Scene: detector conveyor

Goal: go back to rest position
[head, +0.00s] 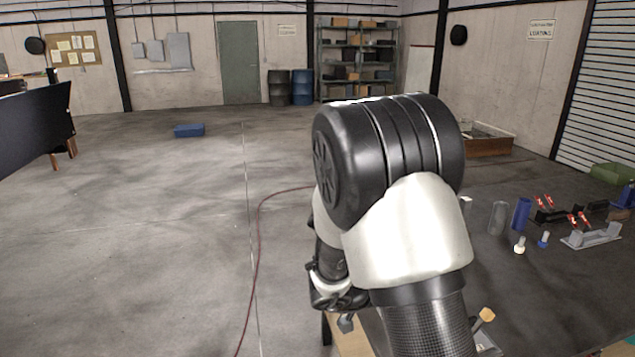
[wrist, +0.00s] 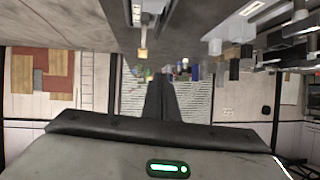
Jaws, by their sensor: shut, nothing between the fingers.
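My gripper (wrist: 165,98) shows in the wrist view as dark fingers held together at the middle, with nothing between them. Its body with a green light fills the bottom of that view. In the head view my bent arm covers the middle, and the fingers cannot be made out clearly behind it.
On the table at right stand a grey cylinder (head: 498,217), a blue cylinder (head: 521,213), small pegs (head: 520,246), a grey bracket (head: 592,237) and several red-and-black parts (head: 550,216). A red cable (head: 258,240) crosses the open floor at left. A blue box (head: 189,130) lies farther back.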

